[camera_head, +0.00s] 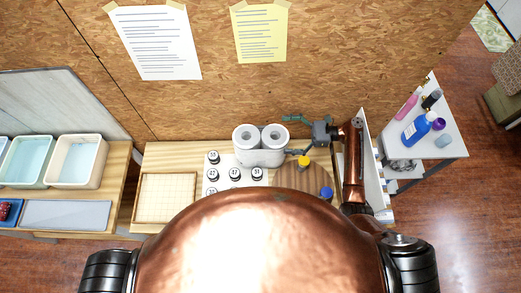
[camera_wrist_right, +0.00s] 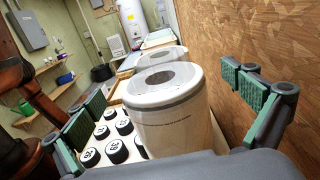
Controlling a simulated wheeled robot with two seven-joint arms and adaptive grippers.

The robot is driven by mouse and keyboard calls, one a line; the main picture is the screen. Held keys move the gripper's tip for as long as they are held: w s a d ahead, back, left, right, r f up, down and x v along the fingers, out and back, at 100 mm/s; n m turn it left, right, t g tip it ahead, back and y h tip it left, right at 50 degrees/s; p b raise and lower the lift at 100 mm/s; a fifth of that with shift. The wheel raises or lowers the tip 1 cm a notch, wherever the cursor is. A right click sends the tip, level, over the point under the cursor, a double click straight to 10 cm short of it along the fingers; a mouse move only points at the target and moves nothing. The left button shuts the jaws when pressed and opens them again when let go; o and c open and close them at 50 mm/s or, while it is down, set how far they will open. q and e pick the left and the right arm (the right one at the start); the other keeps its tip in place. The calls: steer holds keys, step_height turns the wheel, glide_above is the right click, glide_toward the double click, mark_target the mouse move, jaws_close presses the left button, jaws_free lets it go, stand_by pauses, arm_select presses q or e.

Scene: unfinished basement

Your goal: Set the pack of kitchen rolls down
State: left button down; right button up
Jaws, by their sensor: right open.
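The pack of kitchen rolls (camera_head: 261,147) is a wrapped white-grey pair standing upright at the back of the wooden table, against the chipboard wall. In the right wrist view the pack (camera_wrist_right: 172,112) fills the middle, with the near roll's dark core hole on top. My right gripper (camera_head: 296,136) is at the pack's right side in the head view, its fingers spread. In the wrist view its green-padded fingers stand on either side of the pack, with a visible gap at the right. The pack's base is mostly hidden. My left gripper is out of view.
Several black numbered lids (camera_head: 234,174) stand on a white board in front of the pack. A round wooden board (camera_head: 298,178) with yellow and blue items lies to the right. A shallow wooden tray (camera_head: 167,197) lies at left. A white side table (camera_head: 437,140) holds bottles.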

mark_target(265, 141)
step_height(265, 141, down, 6)
steer(key=b, duration=0.5)
steer(key=a+p, duration=0.1)
steer(key=a, duration=0.7)
steer(key=shift+d, duration=0.1)
steer(key=shift+c, duration=0.8)
steer(key=c, duration=1.9)
